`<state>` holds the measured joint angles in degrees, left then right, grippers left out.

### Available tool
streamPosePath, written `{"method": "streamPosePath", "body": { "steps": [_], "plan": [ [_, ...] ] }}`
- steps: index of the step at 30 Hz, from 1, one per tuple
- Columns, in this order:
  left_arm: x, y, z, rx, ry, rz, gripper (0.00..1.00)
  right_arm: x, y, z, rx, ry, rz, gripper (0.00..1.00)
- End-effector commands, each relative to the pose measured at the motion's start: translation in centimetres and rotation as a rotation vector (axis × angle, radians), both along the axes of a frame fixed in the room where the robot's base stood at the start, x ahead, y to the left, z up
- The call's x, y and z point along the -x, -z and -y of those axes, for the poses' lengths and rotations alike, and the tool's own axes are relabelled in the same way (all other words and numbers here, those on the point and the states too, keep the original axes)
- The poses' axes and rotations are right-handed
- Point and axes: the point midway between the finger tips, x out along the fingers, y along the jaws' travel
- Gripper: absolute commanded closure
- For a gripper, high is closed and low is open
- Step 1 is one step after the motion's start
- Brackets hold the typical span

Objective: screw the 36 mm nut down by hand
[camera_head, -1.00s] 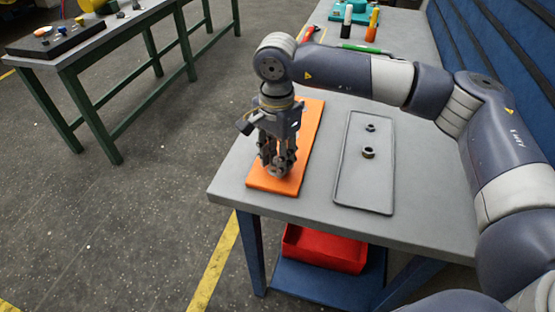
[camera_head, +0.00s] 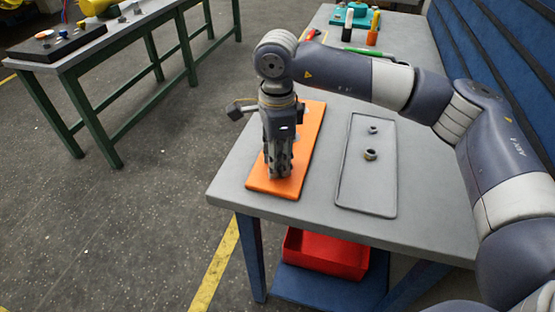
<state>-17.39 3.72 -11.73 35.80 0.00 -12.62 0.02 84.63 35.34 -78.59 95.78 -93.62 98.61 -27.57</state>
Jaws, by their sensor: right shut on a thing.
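My right gripper (camera_head: 279,173) points straight down over the near part of the orange plate (camera_head: 312,130) on the grey workbench. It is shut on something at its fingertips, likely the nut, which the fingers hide. Two more nuts lie apart on the grey tray to the right: a smaller one (camera_head: 373,130) at the back and a larger one (camera_head: 370,155) nearer. I cannot tell their sizes in millimetres. My left gripper is not in view.
The grey tray (camera_head: 366,200) lies right of the orange plate, with bare bench between them. A green tool (camera_head: 362,50), bottles and a teal box stand at the back. A red bin (camera_head: 326,253) sits on the shelf below. A blue panel (camera_head: 500,60) borders the right.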

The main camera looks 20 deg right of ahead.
Motion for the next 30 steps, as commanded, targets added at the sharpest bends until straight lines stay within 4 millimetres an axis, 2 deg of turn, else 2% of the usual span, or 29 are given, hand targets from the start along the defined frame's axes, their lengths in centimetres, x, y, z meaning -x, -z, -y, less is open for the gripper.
{"method": "streamPosePath", "body": {
  "steps": [10, 21, 25, 30],
  "plan": [
    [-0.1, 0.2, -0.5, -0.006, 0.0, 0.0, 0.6, 0.2, 0.3, 0.0, 0.001, 0.029, -0.007, 0.99],
    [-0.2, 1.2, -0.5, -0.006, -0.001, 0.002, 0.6, 0.0, 0.4, 0.0, 0.002, 0.441, -0.008, 0.99],
    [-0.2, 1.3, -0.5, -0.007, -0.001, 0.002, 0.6, 0.0, 0.4, 0.0, 0.003, 0.516, -0.008, 0.99],
    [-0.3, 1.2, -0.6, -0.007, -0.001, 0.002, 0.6, 0.0, 0.3, 0.0, 0.003, 0.526, -0.008, 0.99]
  ]
}}
